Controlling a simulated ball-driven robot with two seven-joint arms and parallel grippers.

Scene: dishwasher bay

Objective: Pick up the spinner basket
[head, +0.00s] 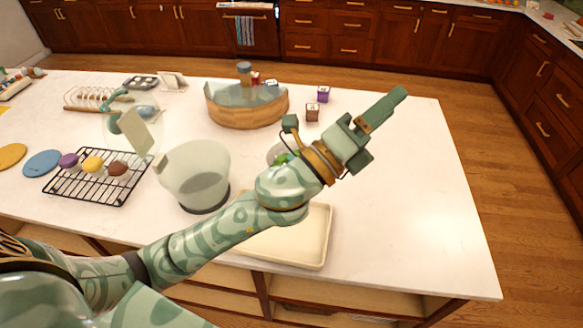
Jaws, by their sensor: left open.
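My left gripper (376,124) is in the air over the right part of the white counter, at the end of my patterned green arm. It is open, with nothing seen between its fingers. A translucent pale bowl (194,168) with a dark base stands upright left of my forearm, apart from the gripper; I cannot tell if it is the spinner basket. A round vessel holding something green (281,158) is mostly hidden behind my arm. A clear round piece with a teal handle (116,99) is farther left. My right gripper is out of view.
A cream tray (316,247) lies under my forearm. A black rack (72,188) holds several macarons. A wooden-sided round container (250,110) stands at the back, with small boxes (312,112) beside it. The counter's right side is clear.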

